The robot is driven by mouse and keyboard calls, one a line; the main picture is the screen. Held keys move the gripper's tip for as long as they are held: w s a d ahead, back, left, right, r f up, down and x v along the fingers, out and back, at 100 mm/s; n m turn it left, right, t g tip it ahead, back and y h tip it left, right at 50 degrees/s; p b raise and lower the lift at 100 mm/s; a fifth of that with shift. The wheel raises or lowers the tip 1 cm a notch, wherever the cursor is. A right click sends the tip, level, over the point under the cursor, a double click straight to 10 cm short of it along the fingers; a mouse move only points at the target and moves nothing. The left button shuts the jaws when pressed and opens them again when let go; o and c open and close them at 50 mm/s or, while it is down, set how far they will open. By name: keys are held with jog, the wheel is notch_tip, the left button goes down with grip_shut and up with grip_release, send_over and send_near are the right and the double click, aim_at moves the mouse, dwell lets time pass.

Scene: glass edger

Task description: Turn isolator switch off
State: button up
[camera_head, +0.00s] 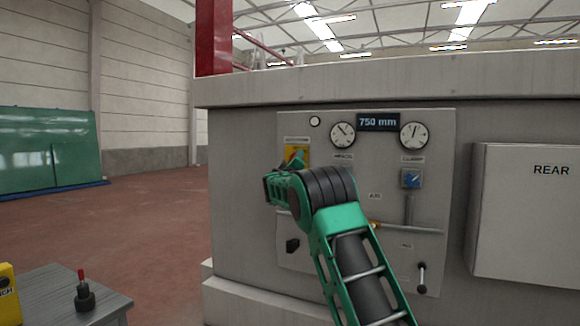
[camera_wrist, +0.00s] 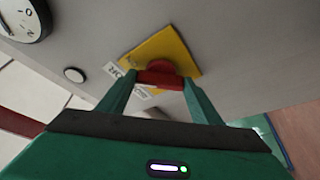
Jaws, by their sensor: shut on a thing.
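The isolator switch has a yellow plate (camera_head: 293,152) on the upper left of the grey control panel, mostly hidden behind my arm in the head view. In the wrist view its yellow plate (camera_wrist: 175,47) looks tilted, with a red knob (camera_wrist: 160,77) on it. My gripper (camera_wrist: 158,84) is shut on the red knob, one green finger on each side. The knob's exact angle cannot be told. A white label next to the plate is partly hidden by a finger.
The panel (camera_head: 440,130) also bears two gauges (camera_head: 343,135), a 750 mm display (camera_head: 378,122), a blue knob (camera_head: 411,179) and a lever (camera_head: 422,278). A REAR box (camera_head: 525,215) juts out at right. A small table (camera_head: 60,298) stands at lower left. Open floor lies left.

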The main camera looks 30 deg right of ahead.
jog(key=shift+a+r+n+g+y, duration=0.1)
jog(key=shift+n+g+y, duration=0.3)
jog(key=shift+n, duration=1.15)
jog(key=shift+d+r+n+g+y, duration=0.1)
jog(key=shift+n+y, duration=0.55)
jog(key=shift+n, duration=0.85)
jog(key=shift+a+n+g+y, duration=0.15)
jog(key=shift+n+y, duration=0.4)
jog(key=shift+n, duration=1)
jog(key=o, duration=1.1)
jog(key=shift+c, duration=0.2)
jog(key=v, duration=1)
jog(key=shift+s, duration=0.25)
jog(key=shift+a, duration=0.1)
